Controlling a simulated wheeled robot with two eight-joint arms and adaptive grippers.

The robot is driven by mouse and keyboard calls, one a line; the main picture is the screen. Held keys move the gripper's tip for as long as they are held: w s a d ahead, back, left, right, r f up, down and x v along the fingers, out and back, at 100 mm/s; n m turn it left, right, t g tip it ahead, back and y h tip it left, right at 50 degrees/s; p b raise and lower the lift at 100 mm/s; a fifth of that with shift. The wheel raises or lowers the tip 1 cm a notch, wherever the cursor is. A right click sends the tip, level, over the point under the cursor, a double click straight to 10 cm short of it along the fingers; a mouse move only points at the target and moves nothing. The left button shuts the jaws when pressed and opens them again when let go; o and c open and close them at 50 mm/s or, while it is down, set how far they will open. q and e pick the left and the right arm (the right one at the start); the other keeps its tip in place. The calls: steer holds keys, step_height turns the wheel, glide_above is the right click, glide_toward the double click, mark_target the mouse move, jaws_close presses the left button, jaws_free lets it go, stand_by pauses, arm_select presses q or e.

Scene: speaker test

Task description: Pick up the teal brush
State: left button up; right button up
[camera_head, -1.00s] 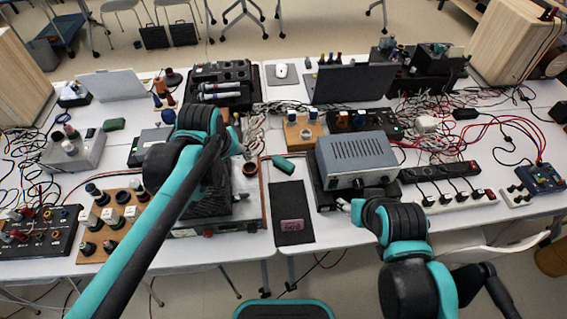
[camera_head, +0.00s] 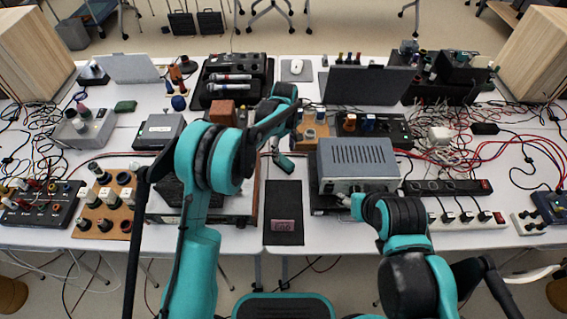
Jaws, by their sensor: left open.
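A small teal piece (camera_head: 284,163), which looks like the brush, lies at the back end of a dark mat (camera_head: 284,190) near the table's middle. My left gripper (camera_head: 279,138) is open just behind and above it, partly hidden by my own wrist. I see nothing held in it, and I cannot tell whether it touches the piece. My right gripper (camera_head: 346,201) is low at the front of a grey instrument box (camera_head: 357,165). Its fingers are too small and covered to judge.
A wooden block with knobs (camera_head: 314,131) stands close right of the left gripper. Microphones (camera_head: 230,78) lie on a black case behind. Cables and power strips (camera_head: 446,187) crowd the right. The dark mat's front carries a small pink label (camera_head: 284,225).

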mark_target(283, 159)
arm_select(q)
steer(key=f+b, duration=0.1)
steer(key=f, duration=0.1)
steer(key=f+b, duration=0.1)
steer(key=f, duration=0.1)
steer(key=f+b, duration=0.1)
steer(key=f, duration=0.2)
steer(key=shift+s+a, duration=0.2)
steer(key=shift+s, duration=0.05)
steer(key=shift+r, duration=0.15)
steer(key=c, duration=1.3)
